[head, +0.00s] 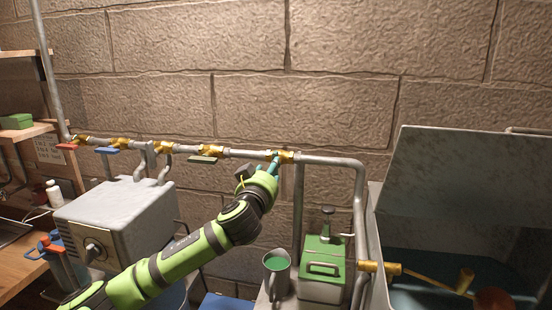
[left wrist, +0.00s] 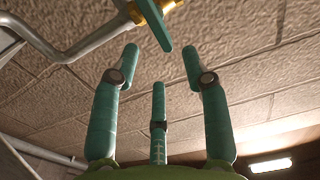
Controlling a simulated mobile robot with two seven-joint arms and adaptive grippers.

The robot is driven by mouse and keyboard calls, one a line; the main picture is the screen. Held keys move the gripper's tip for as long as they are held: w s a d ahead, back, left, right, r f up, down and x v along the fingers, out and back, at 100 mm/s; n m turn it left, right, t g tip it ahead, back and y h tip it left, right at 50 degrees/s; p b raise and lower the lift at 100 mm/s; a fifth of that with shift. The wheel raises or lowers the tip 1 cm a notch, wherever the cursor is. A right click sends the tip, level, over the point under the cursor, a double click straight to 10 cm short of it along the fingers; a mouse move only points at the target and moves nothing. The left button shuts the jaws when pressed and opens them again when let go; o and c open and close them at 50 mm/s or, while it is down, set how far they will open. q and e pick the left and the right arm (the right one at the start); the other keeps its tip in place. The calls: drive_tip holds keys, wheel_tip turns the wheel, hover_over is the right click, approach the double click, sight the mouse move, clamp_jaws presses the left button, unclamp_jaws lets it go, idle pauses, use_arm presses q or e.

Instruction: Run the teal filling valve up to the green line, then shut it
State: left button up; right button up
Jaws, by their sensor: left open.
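The teal valve handle (left wrist: 154,24) sits on a brass valve at the top of the left wrist view. In the head view, the brass valve (head: 285,157) is on the wall pipe, with a little teal in front of it. My left gripper (head: 269,168) is raised to it from below. In the left wrist view the teal fingers of my left gripper (left wrist: 160,52) are spread apart, and the handle's lower end lies between and just beyond the fingertips. I cannot tell whether they touch. I cannot make out the green line. My right gripper is not in view.
Other brass valves on the pipe (head: 235,153) have red (head: 67,147), blue (head: 107,151) and olive (head: 202,160) handles. Below stand a grey box (head: 120,212), a jug (head: 277,284) with green inside and a green-topped can (head: 322,270). A metal tank (head: 450,180) is at right.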

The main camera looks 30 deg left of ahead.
use_arm(q)
drive_tip(key=p+x, duration=0.4)
drive_tip(key=x, duration=0.3)
drive_tip(key=shift+f, duration=0.1)
clamp_jaws()
